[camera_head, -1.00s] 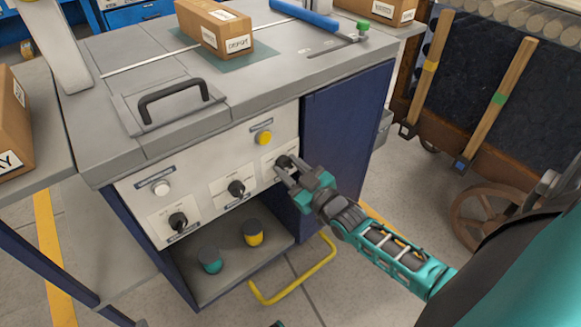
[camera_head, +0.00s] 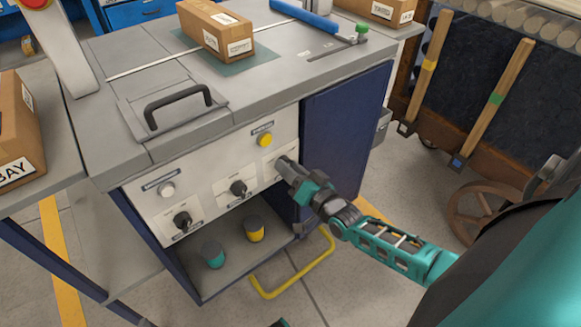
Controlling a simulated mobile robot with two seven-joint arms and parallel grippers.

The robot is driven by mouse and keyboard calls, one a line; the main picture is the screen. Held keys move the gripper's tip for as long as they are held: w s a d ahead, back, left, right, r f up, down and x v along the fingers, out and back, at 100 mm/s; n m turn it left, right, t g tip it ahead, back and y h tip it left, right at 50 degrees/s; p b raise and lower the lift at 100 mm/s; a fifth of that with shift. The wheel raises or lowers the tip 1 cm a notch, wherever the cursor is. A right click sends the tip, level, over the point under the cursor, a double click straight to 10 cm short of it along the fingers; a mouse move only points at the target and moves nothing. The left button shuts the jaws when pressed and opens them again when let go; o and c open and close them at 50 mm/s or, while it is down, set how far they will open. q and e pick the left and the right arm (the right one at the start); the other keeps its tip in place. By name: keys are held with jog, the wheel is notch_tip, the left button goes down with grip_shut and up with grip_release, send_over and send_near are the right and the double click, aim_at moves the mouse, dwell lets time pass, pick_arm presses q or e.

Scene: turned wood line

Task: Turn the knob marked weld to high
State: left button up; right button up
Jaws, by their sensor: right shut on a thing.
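The front panel (camera_head: 212,205) of the grey-topped cabinet carries three dark knobs on white plates: a left knob (camera_head: 182,220), a middle knob (camera_head: 238,187) and a right knob at the panel's right end. The plate lettering is too small to read, so I cannot tell which one is marked weld. My right gripper (camera_head: 286,166) is at the right plate, its fingers shut on the right knob. The gripper hides that knob and its pointer, so its setting cannot be seen.
A white button (camera_head: 167,190) and a yellow button (camera_head: 265,140) sit above the knobs. A teal pot (camera_head: 213,256) and a yellow pot (camera_head: 254,229) stand on the shelf below. A yellow bar handle (camera_head: 295,280) sticks out low in front. A black handle (camera_head: 178,102) is on top.

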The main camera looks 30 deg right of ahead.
pick_arm(q)
jog(key=shift+w+d+f+b, duration=0.1)
jog(key=shift+d+f+b, duration=0.3)
jog(key=shift+b, duration=0.55)
pick_arm(e)
jog(key=shift+m, duration=6.3)
jog(key=o, duration=1)
pick_arm(q)
jog(key=shift+a, duration=0.1)
pick_arm(e)
jog(key=shift+o, duration=0.2)
pick_arm(q)
jog(key=shift+r, duration=0.1)
pick_arm(e)
jog(key=shift+s, duration=0.15)
